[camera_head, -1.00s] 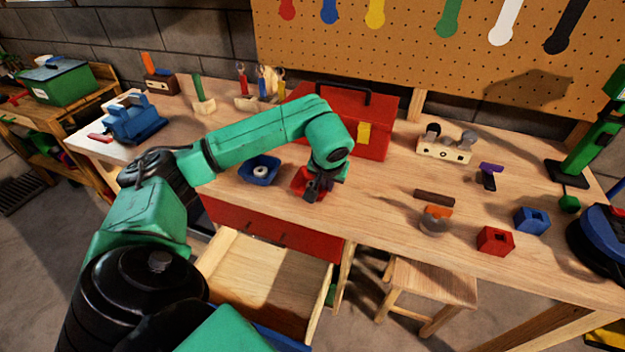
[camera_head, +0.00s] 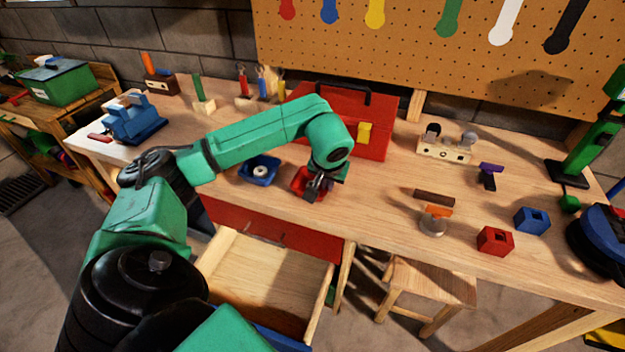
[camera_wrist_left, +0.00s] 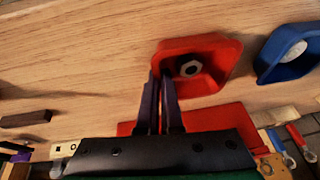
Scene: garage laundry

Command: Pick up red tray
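The red tray (camera_head: 299,186) is on the workbench in front of the red toolbox, partly hidden by my left gripper in the head view. In the left wrist view the red tray (camera_wrist_left: 205,50) is a small open bin with a metal nut (camera_wrist_left: 190,68) inside. My left gripper (camera_head: 318,192) is at its side. In the left wrist view the dark fingers (camera_wrist_left: 160,75) are close together, one on each side of the tray's near left wall, and look shut on it. The tray appears to rest on the bench. My right gripper is not in view.
A blue tray (camera_head: 260,168) with a pale round piece stands close to the left of the red tray. The red toolbox (camera_head: 370,115) is behind. An open drawer (camera_head: 270,285) juts out below.

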